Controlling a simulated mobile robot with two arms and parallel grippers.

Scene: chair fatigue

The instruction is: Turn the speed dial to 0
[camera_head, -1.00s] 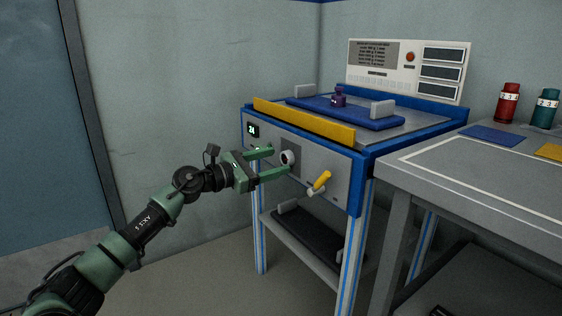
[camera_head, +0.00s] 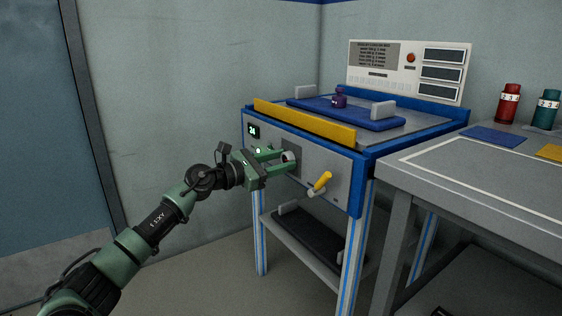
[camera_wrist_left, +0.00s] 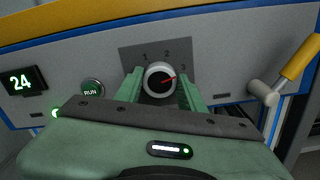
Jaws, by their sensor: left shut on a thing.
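The dial also shows in the head view (camera_head: 289,157) on the front panel of the blue-framed machine. My left gripper (camera_wrist_left: 161,88) has one finger on each side of the dial and is shut on it. It shows from the side in the head view (camera_head: 279,160). My right gripper is not in view.
A display (camera_wrist_left: 23,81) reading 24 and a green-lit RUN button (camera_wrist_left: 91,88) are left of the dial. A yellow-handled lever (camera_head: 321,182) sticks out on the right. A grey table (camera_head: 480,180) stands at the right.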

